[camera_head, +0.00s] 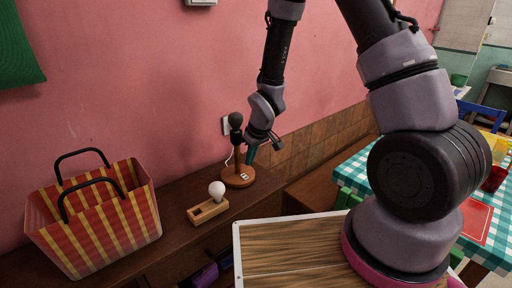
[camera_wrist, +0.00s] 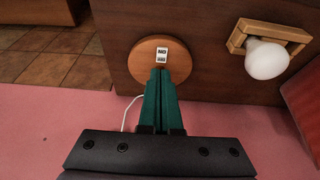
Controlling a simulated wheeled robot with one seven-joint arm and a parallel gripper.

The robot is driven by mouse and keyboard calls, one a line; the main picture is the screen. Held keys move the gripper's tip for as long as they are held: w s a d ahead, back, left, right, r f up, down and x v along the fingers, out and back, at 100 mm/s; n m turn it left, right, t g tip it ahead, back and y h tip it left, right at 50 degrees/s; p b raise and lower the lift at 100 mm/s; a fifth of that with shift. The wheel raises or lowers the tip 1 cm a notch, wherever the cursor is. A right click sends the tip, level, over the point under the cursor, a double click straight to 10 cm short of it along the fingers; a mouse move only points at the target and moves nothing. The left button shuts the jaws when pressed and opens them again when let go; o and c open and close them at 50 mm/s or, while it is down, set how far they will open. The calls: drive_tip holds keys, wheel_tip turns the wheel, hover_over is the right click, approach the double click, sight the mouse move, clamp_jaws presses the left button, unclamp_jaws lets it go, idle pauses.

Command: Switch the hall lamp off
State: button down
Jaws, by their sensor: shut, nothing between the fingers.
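In the wrist view the base (camera_wrist: 122,62) carries a small white switch plate (camera_wrist: 162,51) with dark letters that look like "NO" in this view. My gripper (camera_head: 250,158) is beside the lamp, pointing down. In the wrist view its green fingers (camera_wrist: 161,72) are together and empty, with the tips at the switch plate's edge. I cannot tell whether they touch it. No glow shows at the lamp head.
A white bulb (camera_head: 217,189) sits in a wooden holder (camera_head: 208,211) in front of the lamp. A red and yellow striped basket (camera_head: 97,225) stands at left. A white cable (camera_wrist: 129,113) runs from the base. A wood-topped surface (camera_head: 290,250) lies in front, right of the shelf.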

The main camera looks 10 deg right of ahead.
drive_tip(key=v, duration=0.7)
drive_tip(key=shift+r, duration=0.3)
